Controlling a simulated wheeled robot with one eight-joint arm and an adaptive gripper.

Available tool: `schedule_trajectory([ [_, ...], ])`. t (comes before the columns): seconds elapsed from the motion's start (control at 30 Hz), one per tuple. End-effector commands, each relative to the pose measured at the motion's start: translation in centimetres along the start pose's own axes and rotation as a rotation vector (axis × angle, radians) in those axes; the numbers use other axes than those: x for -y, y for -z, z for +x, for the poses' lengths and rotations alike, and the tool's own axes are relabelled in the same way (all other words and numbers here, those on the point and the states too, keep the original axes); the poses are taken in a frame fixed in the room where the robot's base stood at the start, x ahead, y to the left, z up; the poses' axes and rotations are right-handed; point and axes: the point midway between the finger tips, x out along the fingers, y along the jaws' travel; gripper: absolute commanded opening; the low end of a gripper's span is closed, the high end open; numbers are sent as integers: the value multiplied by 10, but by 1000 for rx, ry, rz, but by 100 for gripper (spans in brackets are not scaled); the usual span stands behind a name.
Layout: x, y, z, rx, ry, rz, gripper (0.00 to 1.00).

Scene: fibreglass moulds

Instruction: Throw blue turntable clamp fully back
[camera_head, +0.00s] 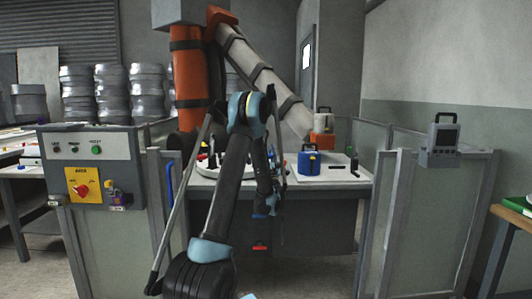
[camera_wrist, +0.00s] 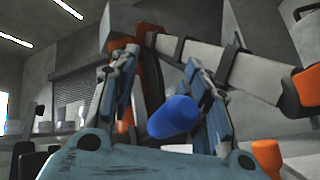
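In the wrist view, a blue rounded grip (camera_wrist: 172,117), apparently the handle of the blue turntable clamp, points toward the camera. My gripper (camera_wrist: 160,62) is open, with its fingers spread to the left and right of this grip. The grip's right end overlaps the right finger in the picture; I cannot tell whether they touch. A gap shows on the left side. In the head view, my arm reaches to the front of the table, and the clamp cannot be made out behind it. The white turntable (camera_head: 207,171) shows only partly, left of my arm.
An orange knob (camera_wrist: 267,157) stands right of the blue grip. A blue container (camera_head: 309,163) sits on the table, right of my arm. A large orange and grey robot arm (camera_head: 262,75) stands behind. Fence panels flank the opening, with a control box (camera_head: 92,170) on the left.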

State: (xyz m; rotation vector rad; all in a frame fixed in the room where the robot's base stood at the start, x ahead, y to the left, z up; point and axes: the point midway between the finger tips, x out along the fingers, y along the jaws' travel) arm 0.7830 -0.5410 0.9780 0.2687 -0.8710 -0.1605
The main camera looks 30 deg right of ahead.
Motion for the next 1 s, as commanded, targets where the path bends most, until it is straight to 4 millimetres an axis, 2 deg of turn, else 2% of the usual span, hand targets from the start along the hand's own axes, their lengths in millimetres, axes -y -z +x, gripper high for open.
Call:
schedule_trajectory([
  [0.13, 0, 0, -14, -1, 0, -2, 42],
  [0.4, -19, -37, -50, 2, -1, -4, 42],
  [0.47, -24, -45, -58, 2, -2, -3, 46],
  [0.53, -28, -54, -67, 2, -3, -3, 42],
  [0.6, -31, -61, -74, 2, -2, -2, 42],
  [0.8, -37, -75, -90, 0, -1, -2, 42],
  [1.0, -39, -80, -94, 0, -1, -1, 42],
])
